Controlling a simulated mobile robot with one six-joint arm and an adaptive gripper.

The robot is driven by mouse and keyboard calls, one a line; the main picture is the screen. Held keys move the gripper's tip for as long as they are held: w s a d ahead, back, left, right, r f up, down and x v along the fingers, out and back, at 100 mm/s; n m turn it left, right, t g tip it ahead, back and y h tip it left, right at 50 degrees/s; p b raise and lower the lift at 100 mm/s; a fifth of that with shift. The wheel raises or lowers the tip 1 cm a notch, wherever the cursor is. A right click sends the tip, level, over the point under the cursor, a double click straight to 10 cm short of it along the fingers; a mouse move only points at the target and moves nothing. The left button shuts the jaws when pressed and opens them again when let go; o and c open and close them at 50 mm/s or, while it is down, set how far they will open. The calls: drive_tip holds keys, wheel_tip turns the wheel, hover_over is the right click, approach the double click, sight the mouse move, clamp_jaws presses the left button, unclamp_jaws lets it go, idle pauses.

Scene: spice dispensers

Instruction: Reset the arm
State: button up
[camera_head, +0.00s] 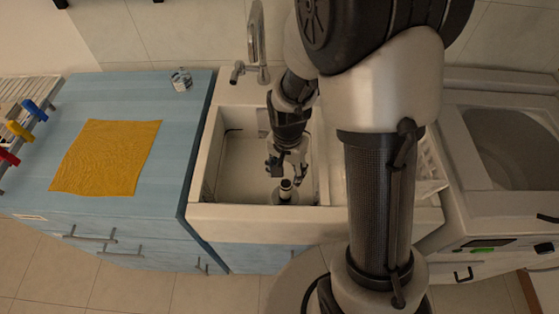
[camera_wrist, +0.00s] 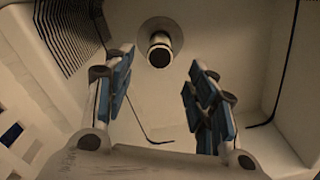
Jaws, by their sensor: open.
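My gripper (camera_head: 287,169) hangs down inside the white sink basin (camera_head: 238,178) in the head view. In the wrist view my gripper (camera_wrist: 164,95) has its two blue-padded fingers spread wide apart with nothing between them. A small dark-topped cylindrical object (camera_head: 286,188) stands on the basin floor just below the fingers in the head view. The wrist view shows it (camera_wrist: 160,51) end-on over a round metal disc, beyond the fingertips and not touched by them. I cannot tell whether the cylinder is a dispenser or part of the drain.
A metal faucet (camera_head: 257,45) rises behind the basin, close to my arm. The basin walls surround my gripper. A blue counter (camera_head: 177,120) on the left holds a yellow cloth (camera_head: 107,157) and a small glass (camera_head: 181,79). A white washing machine (camera_head: 500,215) stands on the right.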

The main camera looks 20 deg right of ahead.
drive_tip(key=shift+r, duration=0.1)
drive_tip(key=shift+r, duration=0.4)
drive_tip(key=s+r+n+t, duration=0.2)
drive_tip(key=s+r+n, duration=0.2)
drive_tip(key=s+r, duration=0.3)
drive_tip(key=s+r+n+t, duration=0.2)
drive_tip(key=s+r+n, duration=0.3)
drive_tip(key=r, duration=1.1)
drive_tip(key=s, duration=0.3)
drive_tip(key=shift+t, duration=0.3)
